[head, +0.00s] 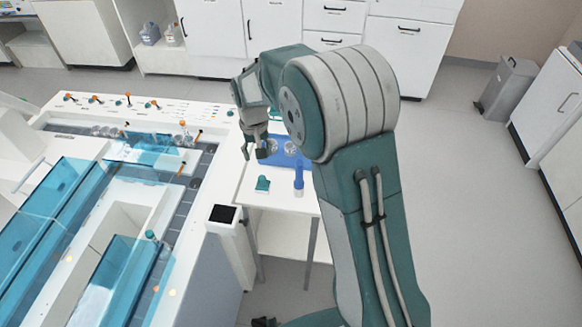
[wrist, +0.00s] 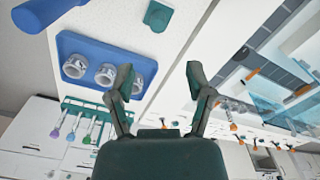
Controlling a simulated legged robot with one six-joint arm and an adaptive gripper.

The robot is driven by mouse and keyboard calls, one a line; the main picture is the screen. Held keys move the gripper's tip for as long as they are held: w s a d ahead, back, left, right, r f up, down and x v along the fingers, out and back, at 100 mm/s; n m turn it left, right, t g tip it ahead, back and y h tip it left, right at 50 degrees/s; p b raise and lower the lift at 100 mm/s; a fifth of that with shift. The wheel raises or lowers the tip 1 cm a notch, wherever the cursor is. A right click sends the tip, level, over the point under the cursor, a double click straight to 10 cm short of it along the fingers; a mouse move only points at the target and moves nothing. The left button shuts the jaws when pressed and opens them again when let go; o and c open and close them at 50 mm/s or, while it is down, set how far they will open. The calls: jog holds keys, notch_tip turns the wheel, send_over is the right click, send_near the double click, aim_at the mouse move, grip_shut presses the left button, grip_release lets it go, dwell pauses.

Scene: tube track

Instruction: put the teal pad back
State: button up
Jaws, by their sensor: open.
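The teal pad (head: 262,184) is a small teal block on the white side table, near its left edge. It also shows at the top of the wrist view (wrist: 158,15), beyond my fingertips and apart from them. My gripper (head: 254,153) hangs over the back left of the table, behind the pad. In the wrist view my gripper (wrist: 159,75) has its two fingers spread with nothing between them. I cannot tell which place the pad belongs to.
A blue tray (wrist: 74,40) with several silver cups lies beside my gripper. A blue upright object (head: 298,181) stands right of the pad. The track machine (head: 222,216) with teal clear covers borders the table on the left. A teal rack (wrist: 97,108) holds coloured tools.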

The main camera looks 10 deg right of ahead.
jog(key=s+d+r+t, duration=0.1)
jog(key=s+d+r, duration=0.2)
jog(key=s+r, duration=0.35)
jog(key=s+d+r+t, duration=0.2)
jog(key=s+d+r, duration=0.1)
jog(key=s+r, duration=0.3)
jog(key=s+d+r+t, duration=0.1)
jog(key=s+d+r, duration=0.1)
jog(key=s, duration=0.6)
jog(key=s+d+r+t, duration=0.1)
jog(key=s+d+r, duration=0.1)
jog(key=s, duration=0.5)
jog(key=shift+s+d+r+m+t, duration=0.3)
jog(key=shift+s+d+r+m, duration=0.05)
jog(key=shift+r+m, duration=0.05)
